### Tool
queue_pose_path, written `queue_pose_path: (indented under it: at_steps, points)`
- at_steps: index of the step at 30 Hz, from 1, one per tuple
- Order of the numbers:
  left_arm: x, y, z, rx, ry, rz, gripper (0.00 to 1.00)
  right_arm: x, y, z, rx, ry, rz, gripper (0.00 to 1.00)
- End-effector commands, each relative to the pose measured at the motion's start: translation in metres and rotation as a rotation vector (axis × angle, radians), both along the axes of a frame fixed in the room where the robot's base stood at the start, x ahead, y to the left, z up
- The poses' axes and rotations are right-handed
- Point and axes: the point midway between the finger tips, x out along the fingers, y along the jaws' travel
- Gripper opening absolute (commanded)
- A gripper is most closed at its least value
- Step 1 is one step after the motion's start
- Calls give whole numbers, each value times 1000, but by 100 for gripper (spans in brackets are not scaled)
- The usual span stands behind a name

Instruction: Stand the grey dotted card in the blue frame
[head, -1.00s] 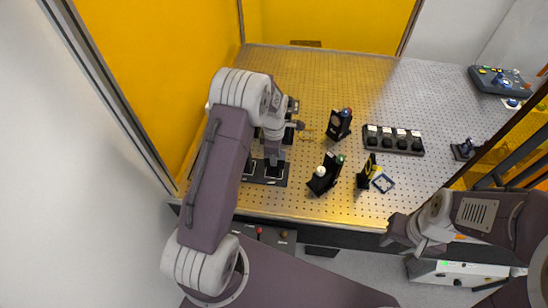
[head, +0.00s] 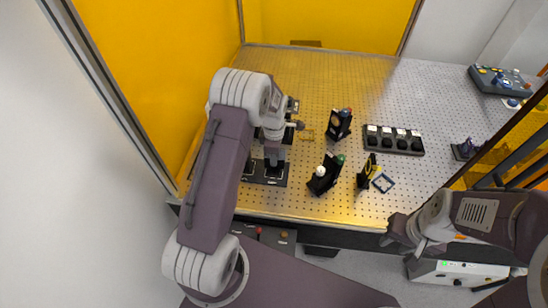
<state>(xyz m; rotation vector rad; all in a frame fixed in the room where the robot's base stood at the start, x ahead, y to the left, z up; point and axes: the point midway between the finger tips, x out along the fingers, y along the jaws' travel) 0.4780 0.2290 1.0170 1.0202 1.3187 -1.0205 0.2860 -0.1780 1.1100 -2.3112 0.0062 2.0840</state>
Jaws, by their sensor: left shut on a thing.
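My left gripper (head: 272,158) points down over a dark slotted tray (head: 248,178) at the left front of the table. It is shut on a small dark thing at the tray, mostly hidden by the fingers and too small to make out. I cannot pick out the grey dotted card for certain. My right gripper (head: 428,244) is beyond the table's front edge at the lower right, well away from the frame. Its opening is not clear.
A black stand with a white knob (head: 320,172) and a black and yellow piece (head: 367,171) stand left of the frame. Another black stand (head: 338,124) is behind, and a rack with several slots (head: 393,139) is right of it. The back of the table is clear.

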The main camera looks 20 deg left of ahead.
Motion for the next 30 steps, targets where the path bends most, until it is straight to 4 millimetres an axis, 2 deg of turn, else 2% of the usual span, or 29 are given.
queue_pose_path:
  at_steps: [8,30]
  points:
    - [0,0,6,0,-1,0,0,0,0,5,0,0,0,36]
    - [0,0,52,1,-2,0,0,0,0,44,0,0,0,36]
